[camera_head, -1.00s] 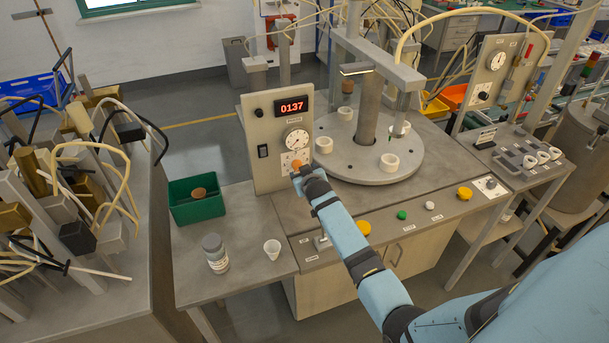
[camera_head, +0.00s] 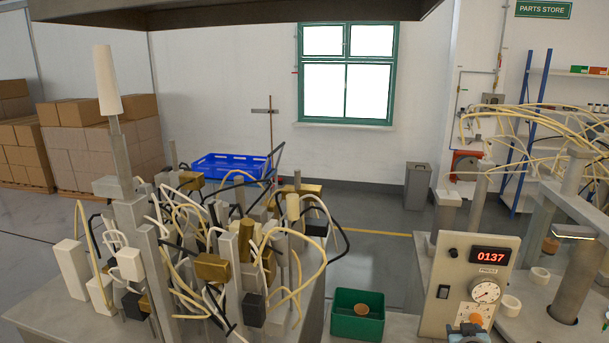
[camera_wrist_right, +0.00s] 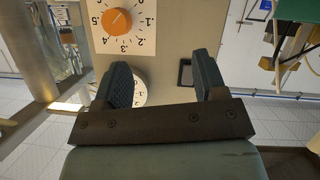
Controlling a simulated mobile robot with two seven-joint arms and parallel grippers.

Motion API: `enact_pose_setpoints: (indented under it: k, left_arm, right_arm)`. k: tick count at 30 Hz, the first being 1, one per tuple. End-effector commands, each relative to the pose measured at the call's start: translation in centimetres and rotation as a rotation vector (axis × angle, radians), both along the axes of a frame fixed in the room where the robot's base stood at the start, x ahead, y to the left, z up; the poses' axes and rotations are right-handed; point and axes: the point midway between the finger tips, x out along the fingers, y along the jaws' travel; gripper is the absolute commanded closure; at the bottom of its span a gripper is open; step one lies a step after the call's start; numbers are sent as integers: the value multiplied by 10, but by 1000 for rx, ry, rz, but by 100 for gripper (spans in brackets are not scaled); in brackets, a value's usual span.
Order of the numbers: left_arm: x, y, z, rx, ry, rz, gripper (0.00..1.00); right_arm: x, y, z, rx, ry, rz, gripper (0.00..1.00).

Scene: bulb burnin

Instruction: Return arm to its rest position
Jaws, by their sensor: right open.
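My right gripper (camera_wrist_right: 163,72) is open and empty in the right wrist view, its two dark padded fingers apart. An orange knob (camera_wrist_right: 118,21) on a white numbered dial plate shows beyond the fingers, clear of them. A round white gauge (camera_wrist_right: 140,92) is partly hidden by the left finger. In the head view, the tip of my right gripper (camera_head: 468,331) shows at the bottom edge, just below the orange knob (camera_head: 476,320) on the press panel (camera_head: 452,290). The rest of my right arm is out of that view. My left gripper is in neither view.
The panel display (camera_head: 490,256) reads 0137. A green bin (camera_head: 357,326) holding a brownish round piece stands left of the panel. A grey bin (camera_head: 417,185) stands behind.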

Motion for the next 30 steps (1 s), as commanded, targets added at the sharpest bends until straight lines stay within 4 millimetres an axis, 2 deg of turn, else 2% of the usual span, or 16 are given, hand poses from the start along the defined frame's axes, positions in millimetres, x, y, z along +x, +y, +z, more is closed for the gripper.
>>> enact_pose_setpoints:
  k: [5,11,14,15,18,21,24,30]
  left_arm:
    - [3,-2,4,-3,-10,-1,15]
    - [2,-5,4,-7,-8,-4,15]
    - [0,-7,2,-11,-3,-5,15]
    - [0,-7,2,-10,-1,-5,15]
    - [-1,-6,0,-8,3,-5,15]
    - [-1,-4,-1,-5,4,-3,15]
    - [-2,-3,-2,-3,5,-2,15]
    - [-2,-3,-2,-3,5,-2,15]
  right_arm:
    - [-47,11,-10,6,93,2,35]
    - [-117,36,-16,27,230,20,35]
    - [-162,55,-15,46,317,39,35]
    - [-186,64,-14,56,360,50,35]
    - [-251,92,-6,85,480,90,35]
    - [-300,113,6,110,573,125,35]
    - [-337,128,17,130,642,153,35]
    - [-394,150,38,160,746,202,35]
